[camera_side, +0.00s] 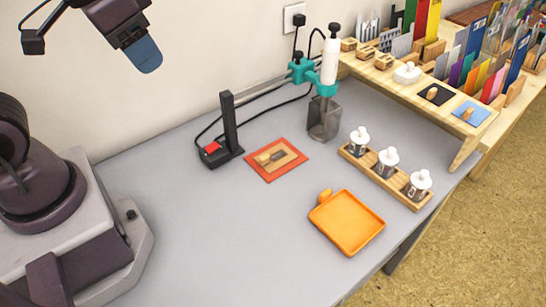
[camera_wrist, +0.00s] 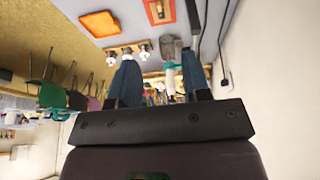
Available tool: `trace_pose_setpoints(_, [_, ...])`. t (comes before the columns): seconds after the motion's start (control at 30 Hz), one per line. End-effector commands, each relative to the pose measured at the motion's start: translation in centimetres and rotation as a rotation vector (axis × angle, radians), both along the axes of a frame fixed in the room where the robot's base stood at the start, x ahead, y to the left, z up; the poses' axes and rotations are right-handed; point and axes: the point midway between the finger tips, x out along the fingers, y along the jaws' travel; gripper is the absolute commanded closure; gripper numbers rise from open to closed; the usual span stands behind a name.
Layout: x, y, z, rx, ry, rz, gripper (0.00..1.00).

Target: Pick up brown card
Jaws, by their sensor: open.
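A tan-brown card (camera_side: 291,154) lies flat on a larger red-orange sheet (camera_side: 260,169) on the grey table. A small wooden stamp-like piece (camera_side: 264,159) with a dark grey part sits on it. The sheet also shows at the top of the wrist view (camera_wrist: 151,14). I cannot tell whether another brown card stands among the rack cards. My gripper (camera_side: 143,58) is high at the upper left, well away from the card. In the wrist view, its two dark blue fingers (camera_wrist: 160,57) are apart with nothing held between them.
A black post stand with a red button (camera_side: 228,130) and a teal-and-white dispenser (camera_side: 328,65) stand behind the sheet. An orange tray (camera_side: 347,222) and a wooden holder with white-capped bottles (camera_side: 388,163) lie to the right. Card racks (camera_side: 490,60) fill the back right.

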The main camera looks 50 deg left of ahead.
Motion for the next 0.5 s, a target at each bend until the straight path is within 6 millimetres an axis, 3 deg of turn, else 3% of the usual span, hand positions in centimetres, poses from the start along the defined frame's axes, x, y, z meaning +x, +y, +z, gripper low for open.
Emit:
trace_pose_setpoints(0.27, [6.4, -0.5, -5.7, -0.003, 0.251, -0.006, 0.56])
trace_pose_setpoints(0.5, [11.9, -0.8, -12.9, 0.002, 0.388, -0.003, 0.56])
